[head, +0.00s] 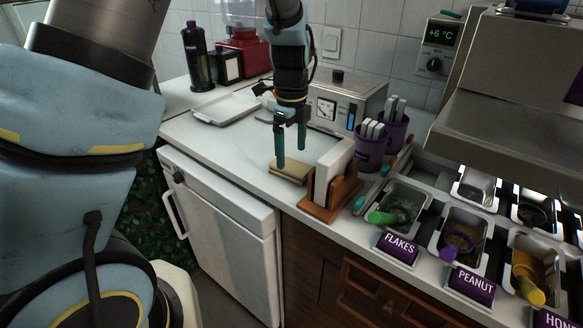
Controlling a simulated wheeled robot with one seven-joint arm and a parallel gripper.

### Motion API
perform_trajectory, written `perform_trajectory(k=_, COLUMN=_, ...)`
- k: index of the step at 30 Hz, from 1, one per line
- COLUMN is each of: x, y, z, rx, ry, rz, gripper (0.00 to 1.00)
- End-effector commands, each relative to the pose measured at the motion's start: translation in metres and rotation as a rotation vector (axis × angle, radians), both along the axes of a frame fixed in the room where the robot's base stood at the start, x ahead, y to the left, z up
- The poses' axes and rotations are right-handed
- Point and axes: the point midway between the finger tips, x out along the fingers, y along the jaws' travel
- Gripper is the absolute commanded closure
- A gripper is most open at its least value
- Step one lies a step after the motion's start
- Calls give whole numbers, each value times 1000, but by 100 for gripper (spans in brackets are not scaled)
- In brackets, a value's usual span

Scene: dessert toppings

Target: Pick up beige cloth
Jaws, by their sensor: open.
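The beige cloth (288,174) lies folded on the white counter, just left of a wooden holder. My gripper (291,152) points down over the cloth with its two teal fingers apart. The left finger reaches down close to the cloth; I cannot tell whether it touches.
The wooden holder (333,197) with a white upright block stands close right of the cloth. Purple cups (369,153) and a metal appliance (343,102) stand behind. Topping bins (405,212) are at right. A white tray (226,108) lies at back left; counter is clear between.

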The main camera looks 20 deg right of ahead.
Motion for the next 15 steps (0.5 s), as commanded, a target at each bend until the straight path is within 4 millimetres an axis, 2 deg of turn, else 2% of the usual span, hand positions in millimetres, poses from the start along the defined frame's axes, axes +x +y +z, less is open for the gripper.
perform_trajectory(k=9, x=-1, y=-4, z=-38, rx=3, ry=3, rz=0, gripper=0)
perform_trajectory(k=15, x=-1, y=-4, z=-44, rx=0, ry=0, rz=-1, gripper=0)
